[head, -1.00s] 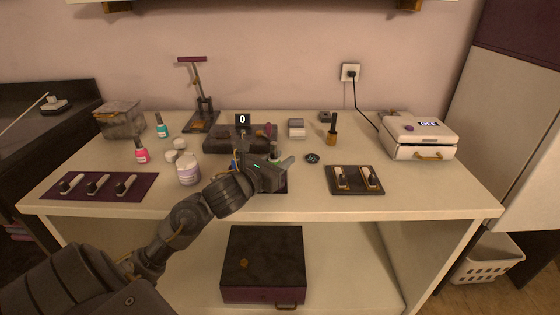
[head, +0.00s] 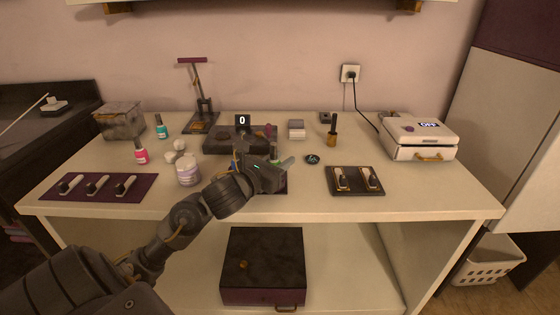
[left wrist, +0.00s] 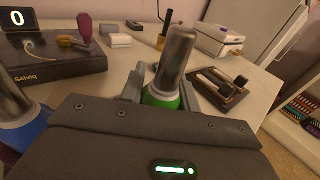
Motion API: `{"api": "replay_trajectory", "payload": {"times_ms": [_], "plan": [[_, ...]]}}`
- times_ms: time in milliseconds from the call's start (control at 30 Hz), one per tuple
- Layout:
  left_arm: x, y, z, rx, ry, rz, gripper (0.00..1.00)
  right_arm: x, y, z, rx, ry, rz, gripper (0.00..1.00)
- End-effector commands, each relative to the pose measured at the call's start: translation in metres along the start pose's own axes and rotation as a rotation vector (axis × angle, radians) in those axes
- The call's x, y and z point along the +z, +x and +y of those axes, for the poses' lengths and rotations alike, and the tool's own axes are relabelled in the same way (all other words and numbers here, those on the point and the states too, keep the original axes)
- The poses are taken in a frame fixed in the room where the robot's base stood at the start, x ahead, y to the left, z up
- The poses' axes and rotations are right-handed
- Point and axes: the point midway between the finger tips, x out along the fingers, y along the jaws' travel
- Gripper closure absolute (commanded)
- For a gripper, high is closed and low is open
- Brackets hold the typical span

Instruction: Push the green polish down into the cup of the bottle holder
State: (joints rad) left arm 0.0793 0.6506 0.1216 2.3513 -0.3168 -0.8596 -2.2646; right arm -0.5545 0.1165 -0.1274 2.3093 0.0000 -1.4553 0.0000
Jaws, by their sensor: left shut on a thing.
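The green polish (left wrist: 162,98) has a grey cap (left wrist: 177,52) and stands upright, slightly tilted in the left wrist view. My left gripper (left wrist: 160,92) is shut on it; a finger shows beside the bottle. In the head view my left gripper (head: 284,162) is over the front middle of the table, and only a bit of green shows there. The bottle holder (head: 284,188) is a dark piece mostly hidden under my gripper. A blue bottle with a grey cap (left wrist: 12,100) stands to the left in the wrist view. The green polish's base and the cup are hidden.
Behind is a dark station (head: 222,141) with a display reading 0. A dark tray with two pieces (head: 356,188) lies to the right. A white jar (head: 188,174) stands left, near a pink bottle (head: 141,155). A white OFF machine (head: 420,140) stands far right.

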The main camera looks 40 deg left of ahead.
Motion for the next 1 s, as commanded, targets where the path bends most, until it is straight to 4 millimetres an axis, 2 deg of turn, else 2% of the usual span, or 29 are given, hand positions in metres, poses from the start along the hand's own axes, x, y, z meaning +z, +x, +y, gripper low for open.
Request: {"api": "replay_trajectory", "payload": {"times_ms": [700, 1000], "plan": [[0.000, 0.000, 0.000, 0.000, 0.000, 0.000, 1.00, 0.001, 0.005, 0.000, 0.000, 0.000, 0.000, 0.47], [-0.006, 0.000, 0.000, 0.000, 0.000, 0.000, 1.00, 0.003, 0.011, 0.000, 0.000, 0.000, 0.000, 0.47]]}}
